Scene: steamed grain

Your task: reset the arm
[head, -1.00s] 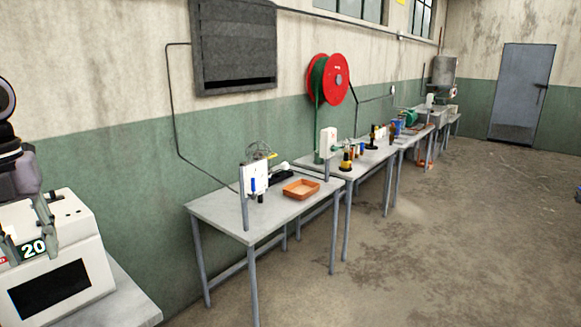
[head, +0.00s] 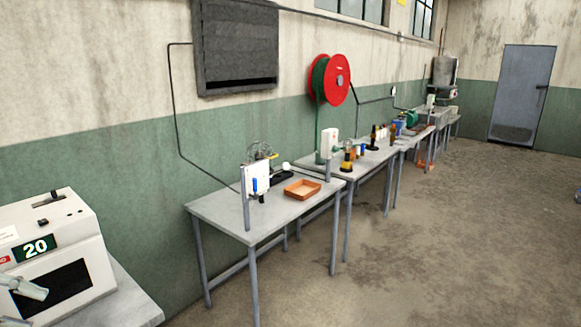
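Only a small grey part of what looks like my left gripper (head: 28,289) shows at the lower left edge of the head view. It is in front of the dark window of a white machine (head: 78,240) marked 20. Most of the gripper and its arm are outside the picture, so whether it is open or shut does not show. I see nothing held in the visible part. My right gripper is not in view.
The machine stands on a grey table (head: 128,302). A second table (head: 225,212) bears an orange tray (head: 302,189) and a white panel. More worktables run along the wall below a red reel (head: 338,78). The floor (head: 430,245) at right is clear.

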